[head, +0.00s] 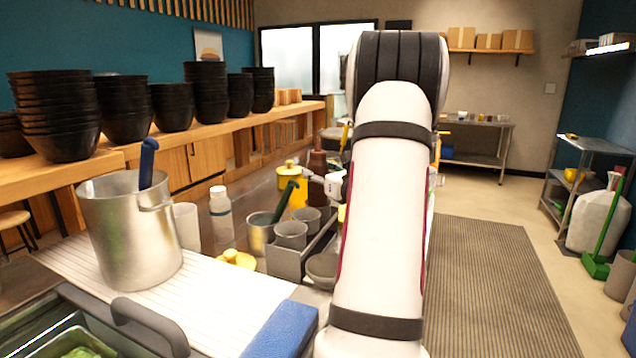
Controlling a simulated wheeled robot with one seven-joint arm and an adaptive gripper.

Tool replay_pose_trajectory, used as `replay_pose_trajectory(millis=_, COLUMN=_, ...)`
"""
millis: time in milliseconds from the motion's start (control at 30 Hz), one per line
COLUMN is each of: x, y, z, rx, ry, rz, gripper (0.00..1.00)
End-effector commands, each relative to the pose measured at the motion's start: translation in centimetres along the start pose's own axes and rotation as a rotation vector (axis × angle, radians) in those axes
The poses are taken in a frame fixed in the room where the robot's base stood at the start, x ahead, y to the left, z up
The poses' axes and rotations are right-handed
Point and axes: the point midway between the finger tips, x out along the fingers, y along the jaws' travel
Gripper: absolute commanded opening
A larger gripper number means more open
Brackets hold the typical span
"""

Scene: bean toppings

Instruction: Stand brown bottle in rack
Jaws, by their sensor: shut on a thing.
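The brown bottle (318,163) stands out upright near the middle of the head view, left of my arm. My gripper (318,188) shows only in small part beside my white forearm, at the bottle's lower half. It appears shut on the bottle; the fingertips are mostly hidden. A grey rack (284,264) sits nearer on the counter, holding metal cups (290,236). My arm covers the rack's right side. I cannot tell whether the bottle's base touches anything.
A large metal pot (130,235), a white bottle (221,215), a yellow container (292,172) and a green-handled ladle (287,200) crowd the counter left of my arm. Black bowl stacks (68,115) line the left shelf.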

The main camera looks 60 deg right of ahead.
Motion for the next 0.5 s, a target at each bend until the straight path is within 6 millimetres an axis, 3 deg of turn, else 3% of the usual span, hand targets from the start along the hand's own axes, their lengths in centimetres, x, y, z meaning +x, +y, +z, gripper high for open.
replay_pose_trajectory(millis=133, x=-0.1, y=0.0, z=-2.1, rx=0.002, ry=0.001, rz=-0.001, gripper=0.37)
replay_pose_trajectory(millis=500, x=0.0, y=0.0, z=-2.5, rx=-0.001, ry=-0.001, rz=0.000, gripper=0.37)
